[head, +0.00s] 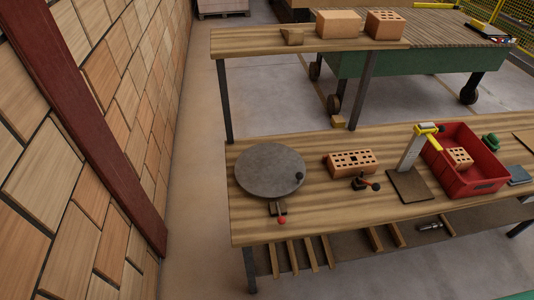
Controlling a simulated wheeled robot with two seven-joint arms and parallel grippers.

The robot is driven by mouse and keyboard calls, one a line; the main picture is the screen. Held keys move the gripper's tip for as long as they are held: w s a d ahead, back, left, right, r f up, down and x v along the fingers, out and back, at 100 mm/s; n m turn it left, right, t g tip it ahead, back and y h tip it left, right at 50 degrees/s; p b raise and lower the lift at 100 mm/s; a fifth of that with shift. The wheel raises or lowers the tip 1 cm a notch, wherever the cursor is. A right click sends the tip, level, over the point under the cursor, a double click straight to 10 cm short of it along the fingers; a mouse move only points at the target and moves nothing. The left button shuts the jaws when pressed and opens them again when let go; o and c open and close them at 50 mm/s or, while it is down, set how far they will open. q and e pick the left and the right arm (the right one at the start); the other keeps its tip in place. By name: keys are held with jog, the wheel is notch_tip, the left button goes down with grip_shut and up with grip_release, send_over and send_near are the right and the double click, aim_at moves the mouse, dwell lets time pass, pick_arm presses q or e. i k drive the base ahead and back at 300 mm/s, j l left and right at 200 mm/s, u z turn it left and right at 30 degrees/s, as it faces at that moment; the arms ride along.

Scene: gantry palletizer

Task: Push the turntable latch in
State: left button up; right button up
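A round grey turntable (270,171) lies on the left end of the wooden workbench (330,218). A small black knob (299,176) stands near its right rim. At the turntable's front edge is a latch (278,208), a small dark block with a rod toward the bench's front. The rod ends in a red ball (282,220). Neither of my grippers is in the head view.
A perforated brick (352,162), a small black-handled clamp-like tool (366,184), an upright yellow-topped device (412,150) and a red crate (487,180) stand right of the turntable. A raised shelf (260,42) runs behind. Stacked wooden blocks (70,150) form a wall at left.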

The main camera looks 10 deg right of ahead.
aim_at(281, 220)
jog(key=k+j+z, duration=0.2)
jog(key=k, duration=0.2)
jog(key=k+j+z, duration=0.2)
jog(key=k, duration=0.2)
